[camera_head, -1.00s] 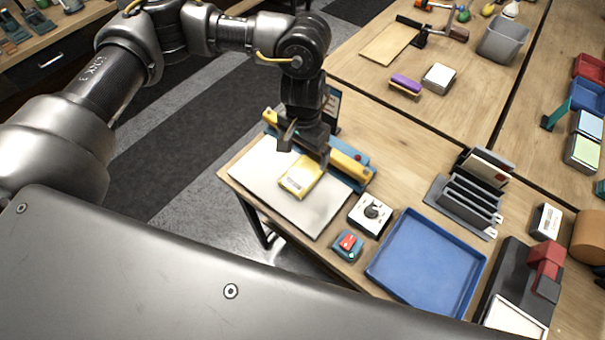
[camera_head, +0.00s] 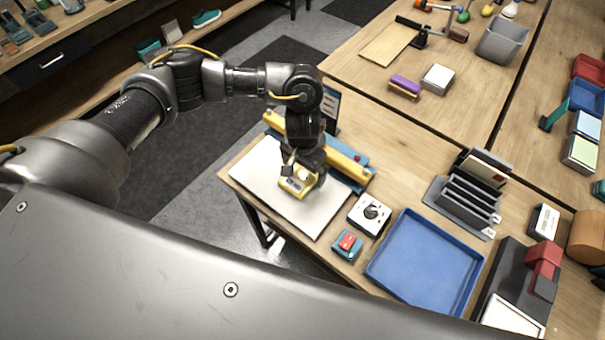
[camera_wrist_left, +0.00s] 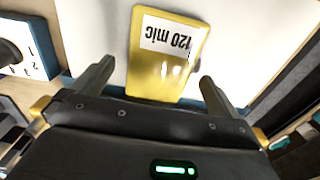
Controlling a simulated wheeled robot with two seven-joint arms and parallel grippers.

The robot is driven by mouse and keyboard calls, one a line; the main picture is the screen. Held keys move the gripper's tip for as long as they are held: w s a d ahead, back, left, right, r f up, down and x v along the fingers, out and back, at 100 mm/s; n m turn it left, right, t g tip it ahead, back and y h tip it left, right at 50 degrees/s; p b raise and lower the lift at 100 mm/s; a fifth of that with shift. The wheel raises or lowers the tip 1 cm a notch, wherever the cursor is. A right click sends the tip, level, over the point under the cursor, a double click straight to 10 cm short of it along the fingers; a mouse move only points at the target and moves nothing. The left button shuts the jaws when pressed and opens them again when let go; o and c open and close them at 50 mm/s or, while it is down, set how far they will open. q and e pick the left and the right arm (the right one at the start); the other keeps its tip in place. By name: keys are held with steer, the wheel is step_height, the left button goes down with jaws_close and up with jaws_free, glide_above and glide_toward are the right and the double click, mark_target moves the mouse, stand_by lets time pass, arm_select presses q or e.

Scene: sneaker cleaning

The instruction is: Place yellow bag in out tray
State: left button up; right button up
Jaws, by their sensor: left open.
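The yellow bag (camera_head: 297,187) lies flat on a white board in the head view, partly covered by my left gripper (camera_head: 300,182). In the left wrist view the yellow bag (camera_wrist_left: 158,82) has a white label reading "120 mic". The open fingers of my left gripper (camera_wrist_left: 155,85) stand to either side of its near end, with a gap on both sides. A shallow blue tray (camera_head: 374,270) lies empty to the right on the same table; I cannot read any label marking it as the out tray. My right gripper is not in view.
The white board (camera_head: 262,176) has a blue and yellow bar (camera_head: 345,163) along its back. A white dial box (camera_head: 369,214) and a small blue box with a red top (camera_head: 347,245) stand between board and tray. A dark slotted rack (camera_head: 468,200) is behind the tray.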

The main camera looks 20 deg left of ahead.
arm_select(q)
steer(key=shift+f, duration=0.75)
steer(key=shift+c, duration=0.4)
steer(key=c, duration=1)
steer(key=shift+r, duration=0.1)
steer(key=shift+c, duration=0.2)
